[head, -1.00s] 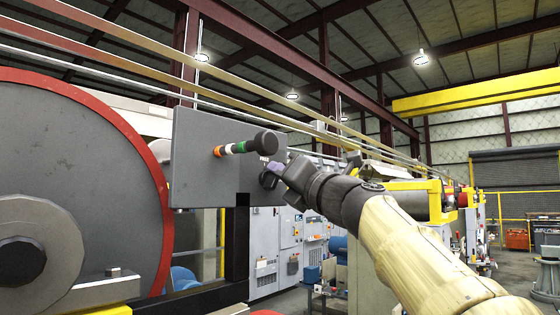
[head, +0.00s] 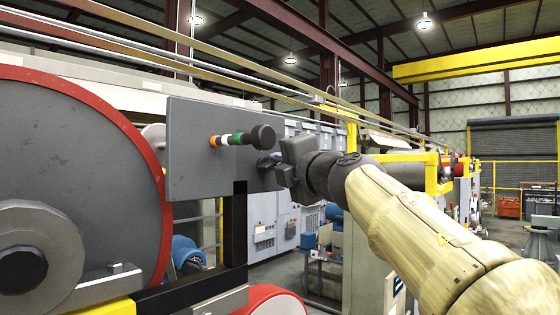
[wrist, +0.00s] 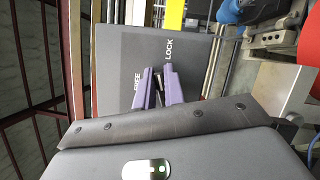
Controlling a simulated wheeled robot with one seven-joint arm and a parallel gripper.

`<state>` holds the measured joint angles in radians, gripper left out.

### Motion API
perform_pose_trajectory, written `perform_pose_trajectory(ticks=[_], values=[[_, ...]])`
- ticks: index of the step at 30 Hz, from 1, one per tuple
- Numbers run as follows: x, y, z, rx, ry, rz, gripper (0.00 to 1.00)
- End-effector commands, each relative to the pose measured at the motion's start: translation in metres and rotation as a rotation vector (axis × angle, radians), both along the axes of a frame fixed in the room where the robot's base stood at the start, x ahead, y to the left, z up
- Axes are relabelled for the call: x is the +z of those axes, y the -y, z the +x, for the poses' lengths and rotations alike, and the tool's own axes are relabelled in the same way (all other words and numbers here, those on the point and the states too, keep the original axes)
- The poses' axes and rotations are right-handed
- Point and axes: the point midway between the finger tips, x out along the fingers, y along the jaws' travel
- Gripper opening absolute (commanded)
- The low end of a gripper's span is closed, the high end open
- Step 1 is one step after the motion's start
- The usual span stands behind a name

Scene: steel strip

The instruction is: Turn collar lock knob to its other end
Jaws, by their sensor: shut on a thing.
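A grey upright panel (head: 195,170) carries the collar lock knob; the wrist view shows the panel (wrist: 125,50) with the words FREE and LOCK on its face. My gripper (wrist: 161,88) has purple fingers at the panel, between the two words. They are shut on a dark narrow piece, the collar lock knob (wrist: 159,90), mostly hidden between them. In the head view my gripper (head: 268,163) meets the panel's right part, and the knob is hidden behind the fingers. I cannot tell at which end the knob stands.
A banded rod with a black ball end (head: 262,137) sticks out of the panel just above my gripper. A large red-rimmed reel (head: 80,160) stands at left. Metal strips (head: 240,55) run overhead. Blue and steel machine parts (wrist: 270,20) are at upper right in the wrist view.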

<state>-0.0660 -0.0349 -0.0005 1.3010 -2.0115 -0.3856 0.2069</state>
Motion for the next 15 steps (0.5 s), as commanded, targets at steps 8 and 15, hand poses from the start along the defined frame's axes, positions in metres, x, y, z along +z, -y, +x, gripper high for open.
perform_pose_trajectory(ticks=[8,15], values=[[-0.0021,0.0012,0.0009,-0.003,-0.111,0.109,0.00],[-0.0036,0.0016,0.0011,-0.002,-0.189,0.188,0.00]])
